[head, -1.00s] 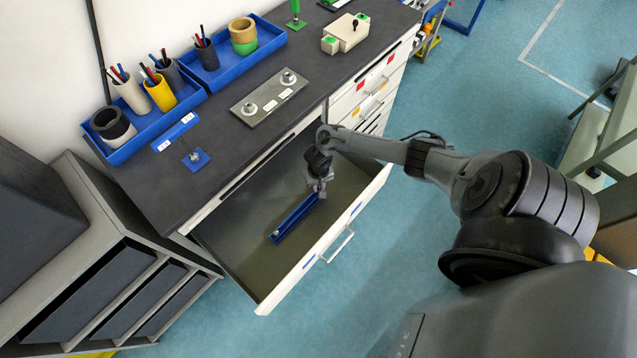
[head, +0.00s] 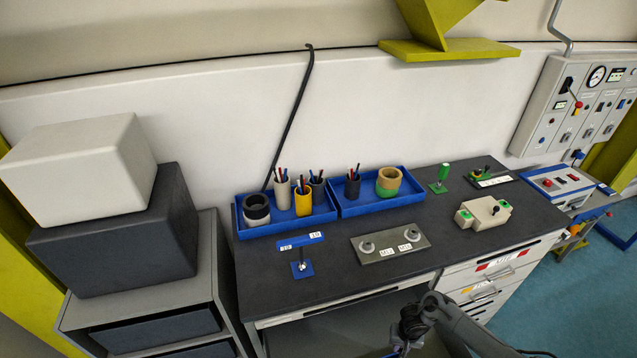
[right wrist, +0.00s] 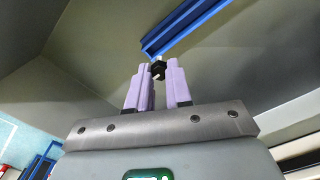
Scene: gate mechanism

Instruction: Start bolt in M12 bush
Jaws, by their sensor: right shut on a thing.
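A grey metal plate (head: 378,253) lies on the dark bench top in the head view. It carries two round bushes, a left one (head: 367,247) and a right one (head: 411,235), with small white labels in front that are too small to read surely. My right gripper (right wrist: 159,75) has its two purple fingers shut on a small dark bolt (right wrist: 158,68), held at the fingertips. In the head view my right wrist is low at the bottom edge, over the open drawer and below the plate; the fingertips and bolt are not visible there. My left gripper is not in view.
The drawer (head: 340,338) stands open under the bench. A blue rail (right wrist: 185,28) lies in it beyond the bolt. A blue stand (head: 302,268), a beige block (head: 483,212) and blue trays (head: 372,207) with pen cups surround the plate. The bench front is clear.

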